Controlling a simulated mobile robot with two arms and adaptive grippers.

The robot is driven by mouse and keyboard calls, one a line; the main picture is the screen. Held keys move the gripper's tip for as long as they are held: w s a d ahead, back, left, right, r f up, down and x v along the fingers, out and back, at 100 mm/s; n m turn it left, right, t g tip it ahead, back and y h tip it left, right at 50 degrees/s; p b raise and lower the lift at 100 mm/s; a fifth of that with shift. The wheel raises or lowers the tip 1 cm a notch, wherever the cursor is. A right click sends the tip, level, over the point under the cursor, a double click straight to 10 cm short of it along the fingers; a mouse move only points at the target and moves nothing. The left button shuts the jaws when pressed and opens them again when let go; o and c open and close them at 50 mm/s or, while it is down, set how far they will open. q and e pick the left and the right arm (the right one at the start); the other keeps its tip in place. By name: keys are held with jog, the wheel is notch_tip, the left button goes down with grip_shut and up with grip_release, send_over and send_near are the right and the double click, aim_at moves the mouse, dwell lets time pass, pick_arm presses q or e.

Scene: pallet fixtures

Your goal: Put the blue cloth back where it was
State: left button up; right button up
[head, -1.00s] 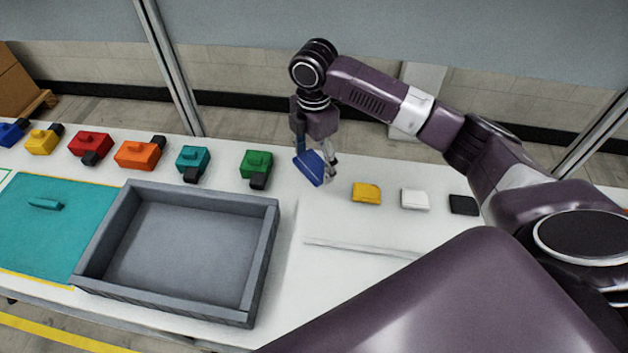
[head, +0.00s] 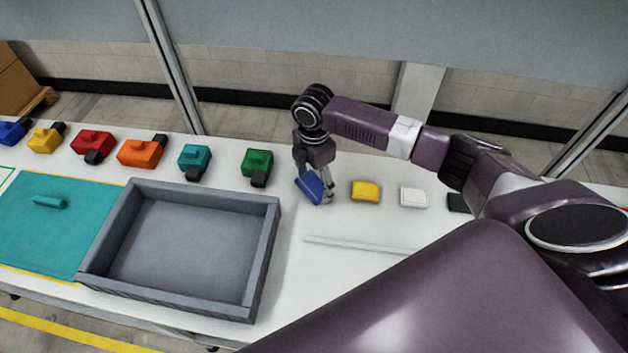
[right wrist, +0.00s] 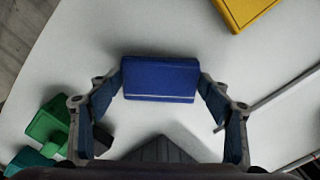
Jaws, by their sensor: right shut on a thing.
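The blue cloth (head: 310,189) is a small folded block, held in my right gripper (head: 313,186) at the left end of the row of folded cloths. In the right wrist view the blue cloth (right wrist: 160,79) sits between the two fingertips of the right gripper (right wrist: 160,82), which touch its left and right ends. In the head view it looks tilted and low over the white table (head: 350,218); I cannot tell whether it touches the surface. My left gripper is not in view.
A yellow cloth (head: 365,190), a white cloth (head: 413,197) and a black cloth (head: 458,203) lie to the right. A green fixture (head: 257,162) stands to the left, beyond it several coloured ones. A grey tray (head: 262,262) and a thin rail (head: 355,244) lie nearer.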

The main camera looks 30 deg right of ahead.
aim_at(314, 184)
jog(key=o, duration=1.2)
jog(key=shift+f, duration=0.1)
notch_tip(314, 184, up, 12)
jog(key=shift+r+b, duration=0.2)
jog(key=shift+b, duration=0.75)
